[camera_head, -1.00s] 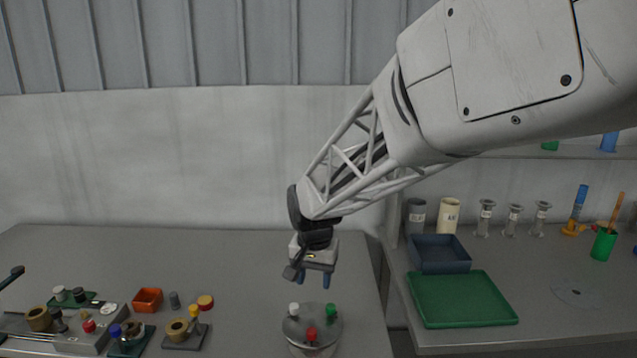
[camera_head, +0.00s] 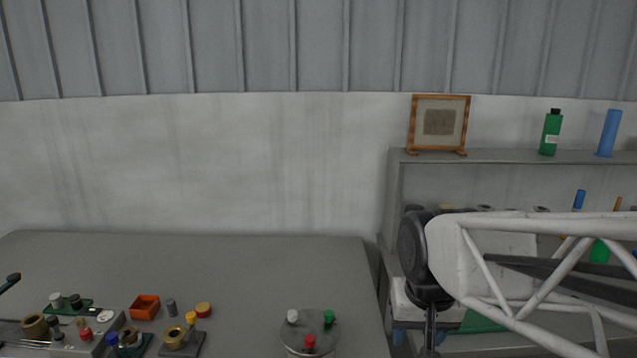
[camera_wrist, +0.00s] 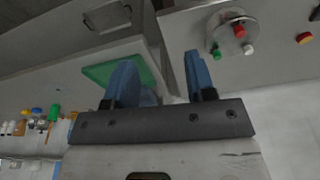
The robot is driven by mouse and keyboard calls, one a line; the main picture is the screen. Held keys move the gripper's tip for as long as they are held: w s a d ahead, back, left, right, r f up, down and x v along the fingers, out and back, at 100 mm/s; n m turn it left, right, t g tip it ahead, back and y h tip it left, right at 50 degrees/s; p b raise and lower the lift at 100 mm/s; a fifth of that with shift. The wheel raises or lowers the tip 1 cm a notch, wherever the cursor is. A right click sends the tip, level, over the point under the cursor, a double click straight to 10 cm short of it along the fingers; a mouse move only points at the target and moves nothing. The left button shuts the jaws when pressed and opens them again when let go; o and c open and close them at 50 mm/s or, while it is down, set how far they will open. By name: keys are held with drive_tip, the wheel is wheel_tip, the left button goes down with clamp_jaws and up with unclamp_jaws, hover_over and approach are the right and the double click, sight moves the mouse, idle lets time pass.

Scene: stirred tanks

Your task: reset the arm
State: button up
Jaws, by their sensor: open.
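My gripper (camera_head: 418,337) hangs at the gap between the left table and the right bench in the head view, partly hidden by my own wrist parts. Its two blue fingers show apart in the wrist view (camera_wrist: 160,62), with nothing seen between them. A round grey tank (camera_head: 309,345) with white, red and green knobs on its lid stands at the left table's front edge, left of my gripper and apart from it. The tank also shows at the top of the wrist view (camera_wrist: 230,35).
A green tray (camera_head: 480,323) on the right bench is mostly hidden behind my arm. A framed picture (camera_head: 438,123), a green bottle (camera_head: 551,133) and a blue cylinder (camera_head: 610,133) stand on the shelf. An orange bin (camera_head: 145,307) sits among small parts at left. The left table's back is clear.

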drive_tip(key=s+d, duration=0.3)
drive_tip(key=s, duration=0.4)
drive_tip(key=shift+s+f+n+t, duration=0.3)
drive_tip(key=shift+s+f, duration=0.05)
drive_tip(key=shift+f, duration=0.1)
drive_tip(key=shift+w, duration=0.2)
idle(1.6)
